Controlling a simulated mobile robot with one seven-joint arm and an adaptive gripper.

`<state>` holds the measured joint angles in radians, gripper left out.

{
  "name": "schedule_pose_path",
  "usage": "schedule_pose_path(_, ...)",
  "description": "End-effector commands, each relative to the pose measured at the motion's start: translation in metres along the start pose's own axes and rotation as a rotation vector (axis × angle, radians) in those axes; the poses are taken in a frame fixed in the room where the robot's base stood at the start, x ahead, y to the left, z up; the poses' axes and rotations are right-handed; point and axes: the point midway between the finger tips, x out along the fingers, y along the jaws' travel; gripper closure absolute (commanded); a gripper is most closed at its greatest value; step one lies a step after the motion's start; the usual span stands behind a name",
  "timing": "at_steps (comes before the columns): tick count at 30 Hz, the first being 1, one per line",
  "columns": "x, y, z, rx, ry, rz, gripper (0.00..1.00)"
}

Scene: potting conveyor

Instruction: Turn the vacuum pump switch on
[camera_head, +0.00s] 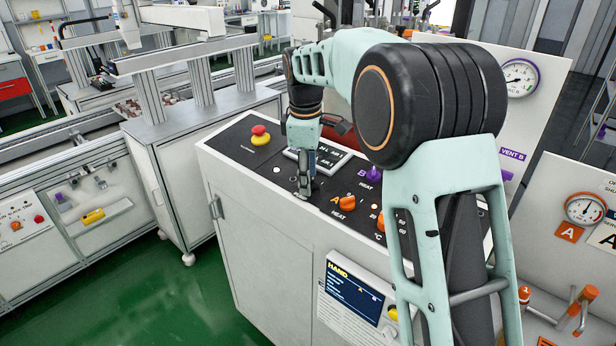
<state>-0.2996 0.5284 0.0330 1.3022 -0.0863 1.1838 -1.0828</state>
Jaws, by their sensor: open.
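The dark control panel (238,147) tops a white cabinet (258,225). It carries a red emergency stop on a yellow base (261,135), a lit display (335,160), an orange knob marked A HEAT (346,203), a purple knob marked B HEAT (375,175) and a small white button or lamp (276,168). I cannot read a vacuum pump label, so I cannot tell which control is that switch; it may be hidden behind my arm. My gripper (304,192) is open and points down over the panel, left of the orange knob. Contact with the panel cannot be judged.
My arm hides the panel's right part. A HAND screen (354,289) is on the cabinet front. A gauge (519,78) stands on a board behind, another gauge (584,208) at right. A conveyor bench (70,215) is at left. Green floor (130,300) is clear at front left.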

Motion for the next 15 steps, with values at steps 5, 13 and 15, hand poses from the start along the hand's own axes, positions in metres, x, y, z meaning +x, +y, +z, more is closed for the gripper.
schedule_pose_path(5,0.0049,-0.0004,0.0001,0.0,0.0,-0.001,0.57)
schedule_pose_path(13,0.0045,-0.0002,0.0002,0.0,0.0,0.0,0.68)
schedule_pose_path(15,0.0044,-0.0002,0.0002,0.0,0.0,0.0,0.76)
